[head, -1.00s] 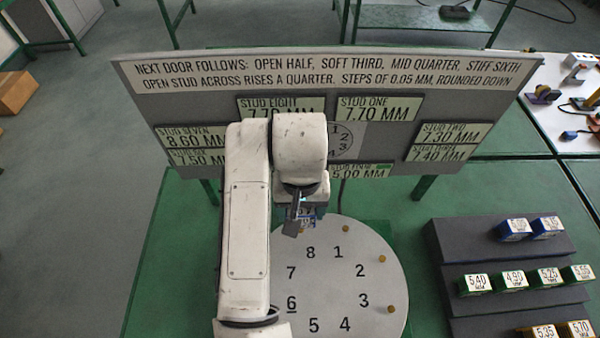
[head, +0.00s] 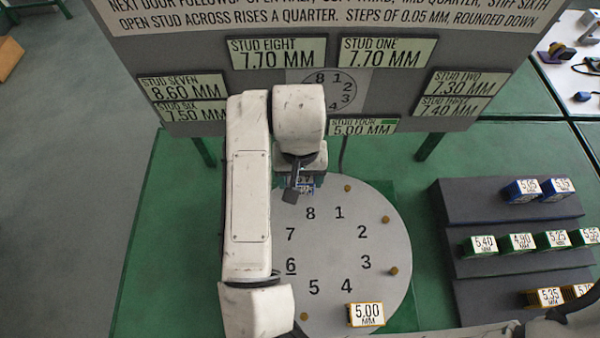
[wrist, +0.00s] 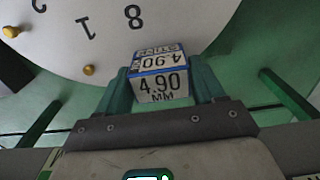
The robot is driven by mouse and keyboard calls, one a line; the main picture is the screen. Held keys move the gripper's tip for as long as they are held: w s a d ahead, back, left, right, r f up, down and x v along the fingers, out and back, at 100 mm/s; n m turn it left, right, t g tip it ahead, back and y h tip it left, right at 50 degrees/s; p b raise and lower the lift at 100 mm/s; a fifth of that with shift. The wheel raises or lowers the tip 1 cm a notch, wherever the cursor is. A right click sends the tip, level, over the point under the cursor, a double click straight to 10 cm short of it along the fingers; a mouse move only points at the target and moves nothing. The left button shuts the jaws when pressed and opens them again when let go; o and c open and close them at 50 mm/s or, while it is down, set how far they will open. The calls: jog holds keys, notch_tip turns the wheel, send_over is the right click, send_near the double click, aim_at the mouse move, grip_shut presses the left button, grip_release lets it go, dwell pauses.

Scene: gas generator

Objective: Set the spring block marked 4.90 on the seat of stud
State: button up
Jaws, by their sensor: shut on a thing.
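My gripper (wrist: 165,92) is shut on a spring block marked 4.90 (wrist: 158,88), white-faced with blue edges. In the head view the held block (head: 305,188) is small and partly hidden by my arm, near the far edge of the round plate beyond the 8. The round plate (head: 335,235) carries numbers 1 to 8, with 6 underlined. Brass studs (head: 385,219) stand near its rim; one also shows in the wrist view (wrist: 89,70). My arm hides the plate's left part. I cannot tell whether the block touches anything below.
A block marked 5.00 (head: 366,315) sits near the plate's front rim, by the 4. A signboard (head: 400,85) with stud sizes stands behind the plate.

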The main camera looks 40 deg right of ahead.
jog(key=shift+f+b, duration=0.45)
jog(key=shift+f, duration=0.25)
dwell(0.4)
jog(key=o, duration=1.5)
notch_tip(320, 180, up, 11)
jog(key=shift+f, duration=0.1)
